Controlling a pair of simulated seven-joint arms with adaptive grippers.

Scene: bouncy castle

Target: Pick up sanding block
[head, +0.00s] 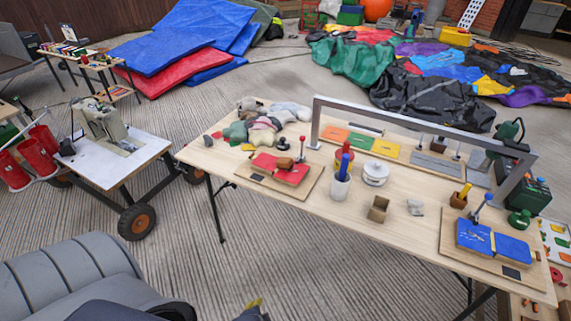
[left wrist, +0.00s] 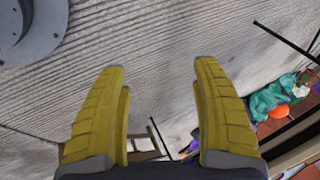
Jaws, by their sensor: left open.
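No item on the long wooden workbench (head: 330,222) can be named for certain as the sanding block at this size. Small candidates are a brown open-topped block (head: 378,209) near the middle and a light grey lump (head: 415,207) to its right. My left gripper shows only as yellow fingertips (head: 253,304) at the bottom edge of the head view, low in front of the bench and apart from it. In the left wrist view its two yellow fingers (left wrist: 160,68) are spread wide with nothing between them, above ribbed floor. My right gripper is in neither view.
A grey metal frame (head: 425,125) arches over the back of the bench. A white cup with tools (head: 340,187), a white tub (head: 375,174) and boards with red and blue pieces stand on it. A wheeled cart (head: 110,158) is at left. Floor before the bench is clear.

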